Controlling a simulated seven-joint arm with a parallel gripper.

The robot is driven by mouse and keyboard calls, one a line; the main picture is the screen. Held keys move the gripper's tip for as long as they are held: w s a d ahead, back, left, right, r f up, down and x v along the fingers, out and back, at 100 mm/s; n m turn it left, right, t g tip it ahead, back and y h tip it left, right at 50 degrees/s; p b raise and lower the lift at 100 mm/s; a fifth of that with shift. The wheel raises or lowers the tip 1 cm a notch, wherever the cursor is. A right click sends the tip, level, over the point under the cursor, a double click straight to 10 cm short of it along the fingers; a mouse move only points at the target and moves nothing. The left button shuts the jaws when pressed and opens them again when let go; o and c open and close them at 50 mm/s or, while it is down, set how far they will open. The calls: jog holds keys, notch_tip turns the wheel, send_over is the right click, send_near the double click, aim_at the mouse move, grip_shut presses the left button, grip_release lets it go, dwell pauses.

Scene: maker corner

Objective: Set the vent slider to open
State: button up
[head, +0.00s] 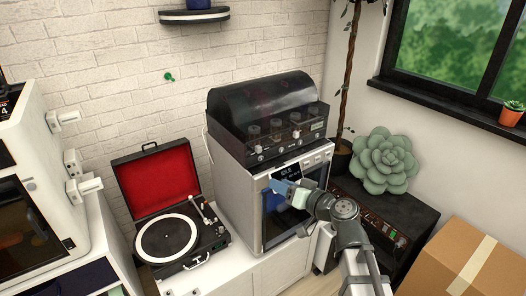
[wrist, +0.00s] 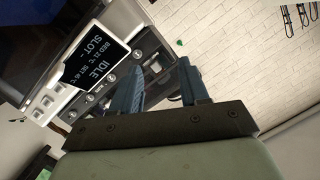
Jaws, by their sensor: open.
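I cannot make out a vent slider in either view. A white machine (head: 240,190) with a dark glass door and a small display (head: 287,172) stands in the middle of the head view. In the wrist view its display (wrist: 97,61) reads IDLE, with bed temperatures and a slot line, beside a row of pale buttons (wrist: 46,101). My gripper (head: 280,187) is in front of the machine's upper front, near the display. In the wrist view my gripper (wrist: 163,66) is open, its two blue fingers apart, with no held object visible. The fingers hide part of the dark panel behind.
A black unit (head: 290,133) with knobs and a dark hood sits on top of the machine. A record player (head: 168,238) with a red-lined lid stands left. Another white machine (head: 32,140) is at far left. A dark amplifier (head: 385,222) and a cardboard box (head: 450,258) stand right.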

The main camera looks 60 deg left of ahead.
aim_at(260, 148)
jog(key=w+a+r+n, duration=0.1)
jog(key=a, duration=0.3)
jog(key=w+a+r+n+t+y, duration=0.1)
jog(key=a, duration=0.4)
jog(key=w+a+r+n+t+y, duration=0.1)
jog(key=a+n, duration=0.1)
jog(key=a, duration=0.3)
jog(key=shift+a+r, duration=0.15)
jog(key=shift+a, duration=0.05)
jog(key=shift+s, duration=0.1)
jog(key=shift+c, duration=0.3)
grip_shut()
dwell(0.4)
